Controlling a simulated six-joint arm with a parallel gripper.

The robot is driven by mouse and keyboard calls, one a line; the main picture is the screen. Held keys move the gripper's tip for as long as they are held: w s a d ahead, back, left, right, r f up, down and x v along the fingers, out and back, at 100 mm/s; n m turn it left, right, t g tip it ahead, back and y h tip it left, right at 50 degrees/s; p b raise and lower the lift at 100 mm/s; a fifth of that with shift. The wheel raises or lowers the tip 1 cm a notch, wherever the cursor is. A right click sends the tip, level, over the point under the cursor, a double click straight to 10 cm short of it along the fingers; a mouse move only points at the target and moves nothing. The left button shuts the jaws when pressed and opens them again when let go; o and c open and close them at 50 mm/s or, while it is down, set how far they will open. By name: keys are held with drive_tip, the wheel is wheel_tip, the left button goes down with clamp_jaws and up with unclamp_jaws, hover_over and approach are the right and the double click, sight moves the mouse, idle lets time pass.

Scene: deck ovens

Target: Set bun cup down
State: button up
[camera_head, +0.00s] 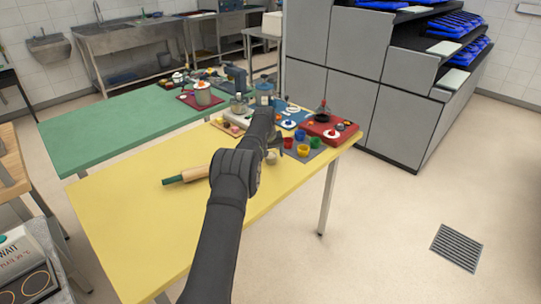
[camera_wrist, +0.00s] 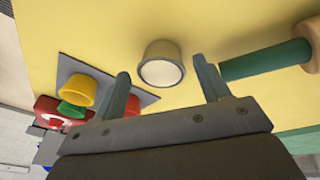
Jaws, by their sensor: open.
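A small beige cup with a pale round face (camera_wrist: 162,72) is on the yellow table in the wrist view, likely the bun cup. A bit of it shows beside my gripper in the head view (camera_head: 271,157). My gripper (camera_wrist: 161,80) is open, with one finger on each side of the cup's image. I see gaps between both fingers and the cup. A grey mat (camera_head: 314,156) close by holds red, yellow, green and blue cups; the yellow cup (camera_wrist: 77,91) and green cup (camera_wrist: 71,109) also show in the wrist view. My arm hides part of this area in the head view.
A rolling pin with a green handle (camera_head: 174,180) lies on the yellow table (camera_head: 130,215); its handle shows close to one finger in the wrist view (camera_wrist: 262,62). A red tray (camera_head: 341,131) and jars stand at the far end. The table's near part is clear.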

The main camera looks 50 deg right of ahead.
sight(272, 154)
drive_tip(key=v, duration=1.1)
drive_tip(key=shift+r, duration=0.35)
drive_tip(key=shift+s+a+f, duration=0.1)
drive_tip(key=x, duration=1.2)
drive_tip(key=shift+f, duration=0.15)
wheel_tip(272, 154, up, 3)
drive_tip(key=shift+r, duration=0.75)
